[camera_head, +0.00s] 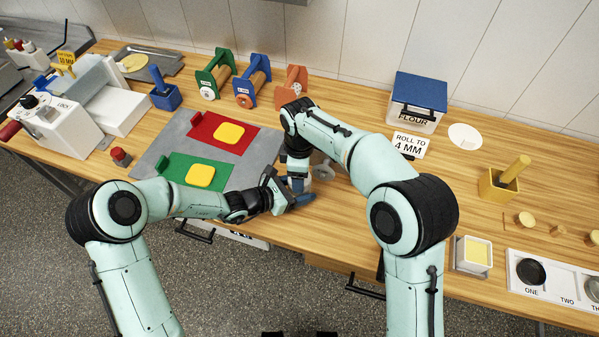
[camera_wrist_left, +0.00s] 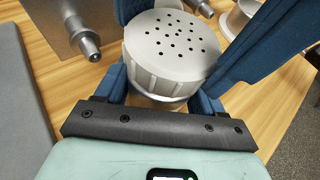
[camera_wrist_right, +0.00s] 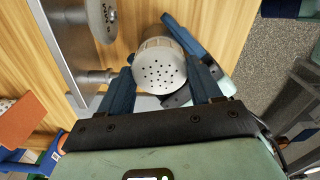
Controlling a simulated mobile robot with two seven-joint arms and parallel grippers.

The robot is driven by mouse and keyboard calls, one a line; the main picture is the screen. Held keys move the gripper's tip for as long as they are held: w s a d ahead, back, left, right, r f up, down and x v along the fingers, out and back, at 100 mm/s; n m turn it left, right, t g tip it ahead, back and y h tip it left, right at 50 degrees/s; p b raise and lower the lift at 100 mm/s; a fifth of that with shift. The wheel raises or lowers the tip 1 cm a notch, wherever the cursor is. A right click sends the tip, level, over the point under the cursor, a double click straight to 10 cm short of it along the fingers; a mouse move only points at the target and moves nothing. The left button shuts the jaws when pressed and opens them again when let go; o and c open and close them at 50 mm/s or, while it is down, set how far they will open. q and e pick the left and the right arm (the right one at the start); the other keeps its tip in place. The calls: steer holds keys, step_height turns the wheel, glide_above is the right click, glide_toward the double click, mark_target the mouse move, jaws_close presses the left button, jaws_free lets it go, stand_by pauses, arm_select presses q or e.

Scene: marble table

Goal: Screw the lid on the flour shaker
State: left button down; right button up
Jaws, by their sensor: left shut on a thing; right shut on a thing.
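The flour shaker has a pale grey, ribbed lid with small holes, seen in the left wrist view (camera_wrist_left: 171,48) and the right wrist view (camera_wrist_right: 160,69). The lid sits on top of the shaker body, whose lower part is mostly hidden. My left gripper (camera_head: 296,199) is shut on the shaker body from the side, its blue fingers just below the lid. My right gripper (camera_head: 297,182) comes from above and is shut on the lid, with its fingers on either side. In the head view the arms and fingers hide most of the shaker. Whether the thread is tight cannot be told.
A grey board with a red mat (camera_head: 208,130) and a green mat (camera_head: 180,172) lies left of the grippers. Metal parts (camera_wrist_right: 103,20) stand close to the shaker. The flour box (camera_head: 416,103) and a sign (camera_head: 410,145) are behind right. The table's front edge is close.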

steer(key=o, duration=1)
steer(key=shift+r, duration=2.3)
steer(key=shift+c, duration=0.3)
